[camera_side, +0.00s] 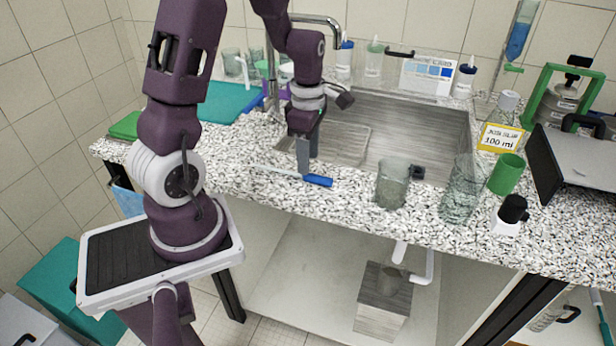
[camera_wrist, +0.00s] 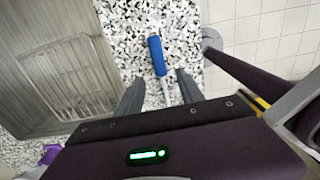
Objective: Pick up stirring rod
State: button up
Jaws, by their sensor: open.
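The stirring rod has a blue handle (camera_side: 318,180) and a thin pale shaft, and lies on the speckled counter in front of the sink. In the wrist view its blue handle (camera_wrist: 157,56) points away from me, and its shaft runs back between my fingers. My gripper (camera_side: 305,172) is low over the counter at the rod, just left of the blue handle in the side view. In the wrist view my gripper (camera_wrist: 158,90) has its two fingers apart, one on each side of the shaft. The shaft's far end is hidden by the gripper body.
The sink (camera_side: 415,125) with a wire rack (camera_wrist: 68,78) lies behind the rod. A glass beaker (camera_side: 392,185), a larger glass vessel (camera_side: 461,190) and a green cup (camera_side: 507,174) stand to the right. The counter's front edge is close to the rod.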

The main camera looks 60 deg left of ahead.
aim_at(291, 174)
notch_tip(291, 174, down, 4)
jog(key=shift+f, duration=0.2)
grip_shut()
jog(key=shift+r, duration=0.1)
